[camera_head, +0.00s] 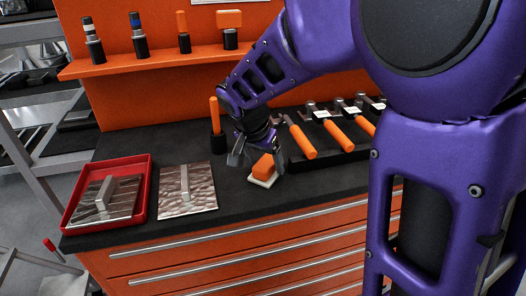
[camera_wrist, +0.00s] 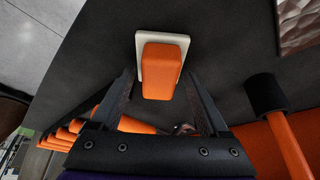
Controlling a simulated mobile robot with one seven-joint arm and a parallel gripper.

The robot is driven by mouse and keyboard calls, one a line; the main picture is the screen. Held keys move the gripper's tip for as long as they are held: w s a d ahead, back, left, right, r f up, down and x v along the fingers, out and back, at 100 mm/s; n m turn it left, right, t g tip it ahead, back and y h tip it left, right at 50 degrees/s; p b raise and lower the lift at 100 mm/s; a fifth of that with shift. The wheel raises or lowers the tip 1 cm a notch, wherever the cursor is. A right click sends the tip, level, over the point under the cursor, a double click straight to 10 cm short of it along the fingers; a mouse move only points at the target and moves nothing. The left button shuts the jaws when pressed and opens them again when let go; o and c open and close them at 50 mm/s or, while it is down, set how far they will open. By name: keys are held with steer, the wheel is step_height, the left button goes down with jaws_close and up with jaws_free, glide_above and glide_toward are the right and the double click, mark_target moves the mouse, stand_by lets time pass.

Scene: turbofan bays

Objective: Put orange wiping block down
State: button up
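The orange wiping block (camera_head: 264,167) sits on the dark worktop near its front edge, with its cream pad underneath. It also shows in the wrist view (camera_wrist: 161,68), at the top centre, with the pad around its far end. My gripper (camera_head: 256,164) is low over the worktop at the block. In the wrist view my gripper (camera_wrist: 158,76) has its two fingers spread, one on each side of the block. A dark gap shows between each finger and the block. The pad appears to rest flat on the worktop.
Right of the block is a black rack of orange-handled tools (camera_head: 303,142). An orange-handled tool stands in a black holder (camera_head: 217,143) behind. To the left are a metal plate (camera_head: 187,189) and a red tray (camera_head: 146,190). An orange shelf (camera_head: 157,61) is above.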

steer(key=shift+r+p, duration=0.3)
steer(key=shift+p, duration=0.05)
steer(key=p+v, duration=0.5)
steer(key=v, duration=0.6)
steer(key=shift+s+r, duration=0.2)
steer(key=shift+r, duration=0.1)
steer(key=shift+a, duration=0.2)
